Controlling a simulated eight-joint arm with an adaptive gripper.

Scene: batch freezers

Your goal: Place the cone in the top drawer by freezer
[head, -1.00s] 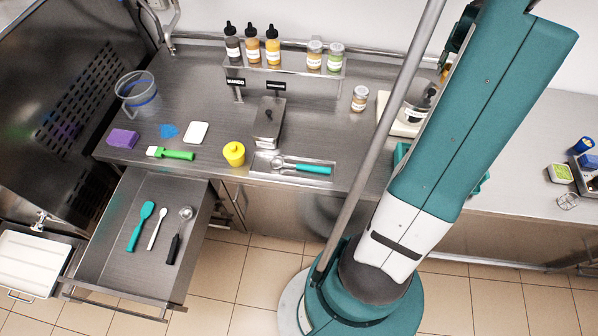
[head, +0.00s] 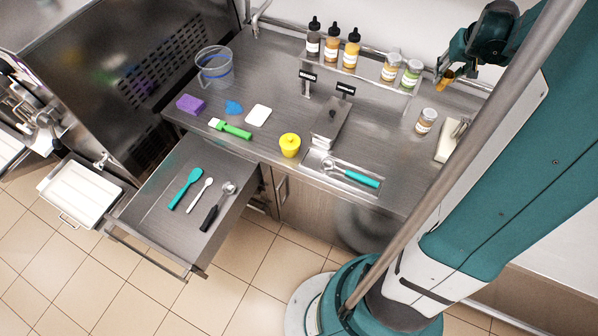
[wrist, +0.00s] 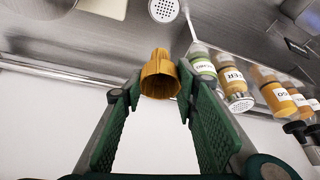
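A golden-brown cone (wrist: 160,76) sits between the two green fingertips of my gripper (wrist: 158,84) in the wrist view, touching or nearly touching both. In the head view my gripper (head: 447,76) is at the upper right, above the counter's back edge, with the small cone (head: 446,82) at its tip. The top drawer (head: 158,222) is pulled out at the lower left, below the counter and beside the freezer (head: 100,70). Inside lie a teal spatula (head: 185,188), a white spoon (head: 200,194) and a black-handled scoop (head: 217,207).
Several bottles stand on a raised rack (head: 340,78). The drawer's front-left area is bare.

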